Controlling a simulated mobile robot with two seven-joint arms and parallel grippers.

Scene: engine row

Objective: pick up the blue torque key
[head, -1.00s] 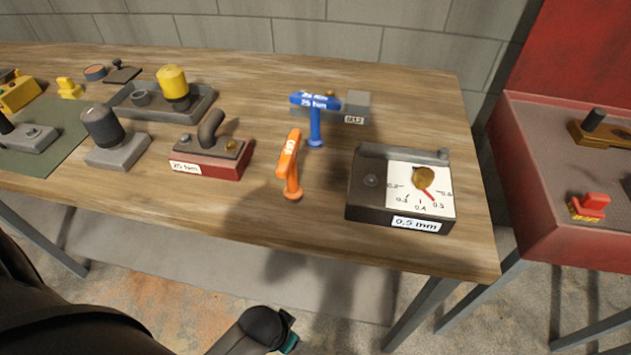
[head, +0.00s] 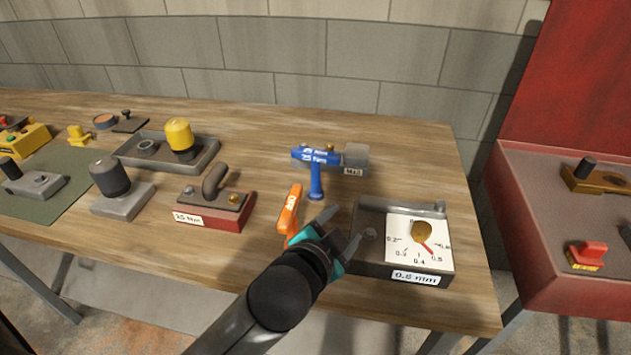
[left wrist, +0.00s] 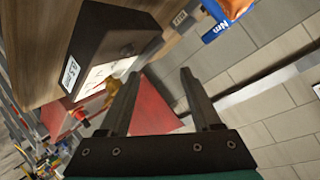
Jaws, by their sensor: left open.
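The blue torque key (head: 316,178) stands upright on the wooden table, its T-shaped head marked 25 Nm. It partly shows at the top of the left wrist view (left wrist: 214,33). The orange key (head: 289,212) stands nearer me, its lower part hidden by my gripper. My left gripper (head: 344,227) is open and empty, above the table between the orange key and the gauge box, short of the blue key. Its two fingers show apart in the left wrist view (left wrist: 158,90). My right gripper is not in view.
A dark gauge box (head: 375,262) labelled about 0.5 mm stands right of my gripper. A grey block (head: 355,158) marked M12 is behind the blue key. A red block (head: 213,211) with a bent pipe stands left. A red bench (head: 520,235) is at the right.

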